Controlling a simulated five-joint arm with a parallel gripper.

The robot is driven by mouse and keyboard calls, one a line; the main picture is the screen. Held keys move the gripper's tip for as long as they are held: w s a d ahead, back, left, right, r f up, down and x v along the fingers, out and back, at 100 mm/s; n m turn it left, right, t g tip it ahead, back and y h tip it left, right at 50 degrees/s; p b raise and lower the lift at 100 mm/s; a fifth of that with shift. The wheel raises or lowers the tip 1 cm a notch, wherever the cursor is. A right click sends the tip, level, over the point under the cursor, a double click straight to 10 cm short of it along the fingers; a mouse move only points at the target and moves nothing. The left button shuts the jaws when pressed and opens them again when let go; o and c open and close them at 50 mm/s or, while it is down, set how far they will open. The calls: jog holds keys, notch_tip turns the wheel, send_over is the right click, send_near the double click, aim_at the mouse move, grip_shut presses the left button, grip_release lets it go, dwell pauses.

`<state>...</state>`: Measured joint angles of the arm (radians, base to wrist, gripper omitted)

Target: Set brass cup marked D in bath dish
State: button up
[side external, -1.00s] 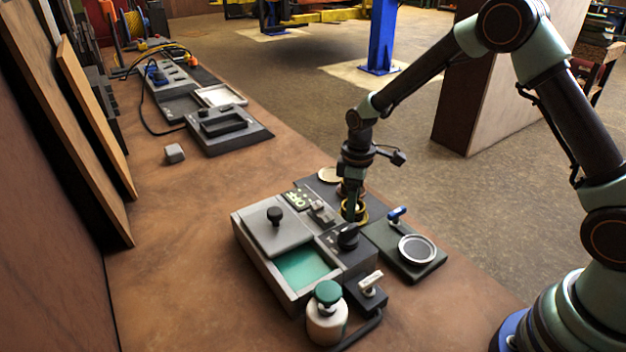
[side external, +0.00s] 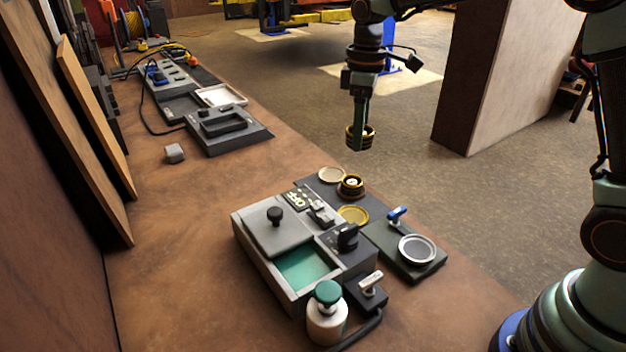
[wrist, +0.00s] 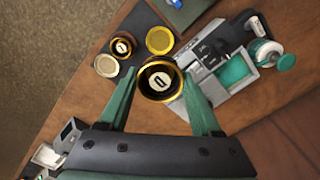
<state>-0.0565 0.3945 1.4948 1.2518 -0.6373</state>
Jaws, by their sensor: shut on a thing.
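My gripper (side external: 359,122) is shut on a brass cup (side external: 361,138) and holds it in the air above and beyond the bench's right edge in the side view. In the wrist view the held cup (wrist: 160,81) sits between the two green fingers, with a pale centre mark that is too small to read surely. A second brass cup (side external: 350,186) stands on the dark mat and also has a pale mark (wrist: 122,46). The bath box (side external: 262,275) has a teal basin (side external: 303,268) and a grey lid with a black knob. A round grey dish (side external: 417,249) sits on a dark plate to its right.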

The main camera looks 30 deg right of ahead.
jog(key=s+a+f+m, duration=0.25)
jog(key=a+f, duration=0.35)
jog(key=a, duration=0.5)
jog(key=m, duration=0.2)
send_over(303, 274)
notch_tip(303, 274, down, 5)
jog(key=shift+a+f, duration=0.1)
jog(key=shift+f, duration=2.8)
jog(key=shift+f, duration=0.6)
jog(key=o, duration=1.1)
jog(key=shift+r, duration=0.1)
